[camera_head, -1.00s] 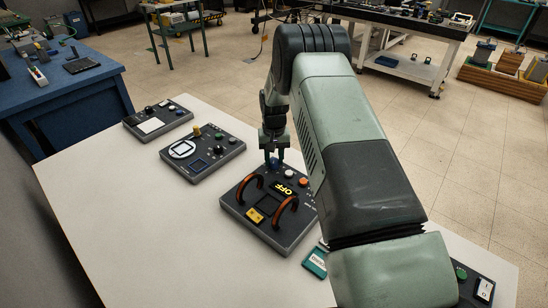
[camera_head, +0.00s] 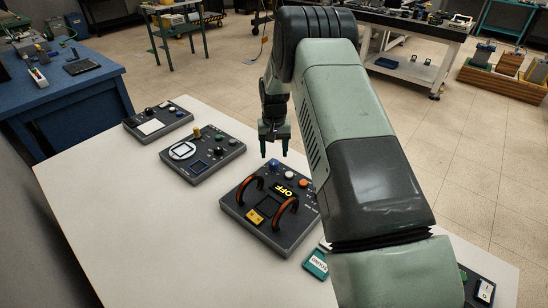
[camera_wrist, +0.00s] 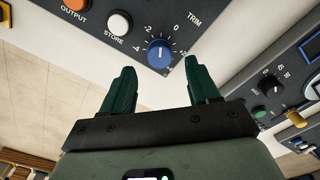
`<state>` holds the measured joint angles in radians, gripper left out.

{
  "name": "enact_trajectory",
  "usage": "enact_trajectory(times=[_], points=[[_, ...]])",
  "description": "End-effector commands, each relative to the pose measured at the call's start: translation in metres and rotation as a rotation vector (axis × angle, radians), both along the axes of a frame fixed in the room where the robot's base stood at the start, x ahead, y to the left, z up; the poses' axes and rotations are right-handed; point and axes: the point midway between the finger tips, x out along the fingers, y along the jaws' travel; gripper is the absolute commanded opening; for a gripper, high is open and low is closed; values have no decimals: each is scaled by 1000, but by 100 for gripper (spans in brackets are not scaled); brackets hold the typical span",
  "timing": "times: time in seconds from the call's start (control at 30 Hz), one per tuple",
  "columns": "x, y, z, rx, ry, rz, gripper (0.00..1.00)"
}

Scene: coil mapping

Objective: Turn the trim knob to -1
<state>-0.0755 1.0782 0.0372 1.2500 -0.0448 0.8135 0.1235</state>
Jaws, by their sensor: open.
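The blue trim knob (camera_wrist: 159,53) sits on a dark panel corner, beside the word TRIM and a printed scale. Its white mark points up in the wrist view, between the -2 and the 0, about midway. In the head view the knob (camera_head: 273,165) is at the far corner of the dark panel box (camera_head: 283,238). My gripper (camera_head: 274,152) is open and empty, raised above the knob. Its two green fingers (camera_wrist: 155,88) show apart in the wrist view, with the knob beyond and between their tips, not touched.
The panel box has two orange-brown arch handles (camera_head: 288,215), an OFF display (camera_head: 283,190), a white store button (camera_wrist: 118,24) and an orange output button (camera_wrist: 77,4). Other panel boxes (camera_head: 203,155) stand to the left. A teal labelled item (camera_head: 316,264) lies in front.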

Motion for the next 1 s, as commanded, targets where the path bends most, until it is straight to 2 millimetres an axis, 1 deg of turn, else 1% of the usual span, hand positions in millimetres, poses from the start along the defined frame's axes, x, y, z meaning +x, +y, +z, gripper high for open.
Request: enact_trajectory(times=[0.03, 0.1, 0.2, 0.3, 0.43, 0.77, 0.83, 0.87, 0.93, 0.97, 1.0], points=[[1, 0, 13, 0, -3, 0, 60], [1, 0, 27, 0, -4, 0, 60], [0, 0, 45, 0, -3, 0, 60], [0, 0, 58, 0, -1, 1, 60], [0, 0, 68, 0, 0, 1, 60], [0, 0, 70, 0, 0, 0, 60], [-1, 0, 75, 0, -4, 1, 60], [-2, -1, 80, 0, -8, 1, 60], [-5, -2, 99, 0, -24, 3, 60], [-8, -3, 111, 0, -33, 4, 60], [-13, -4, 129, 0, -47, 5, 60]])
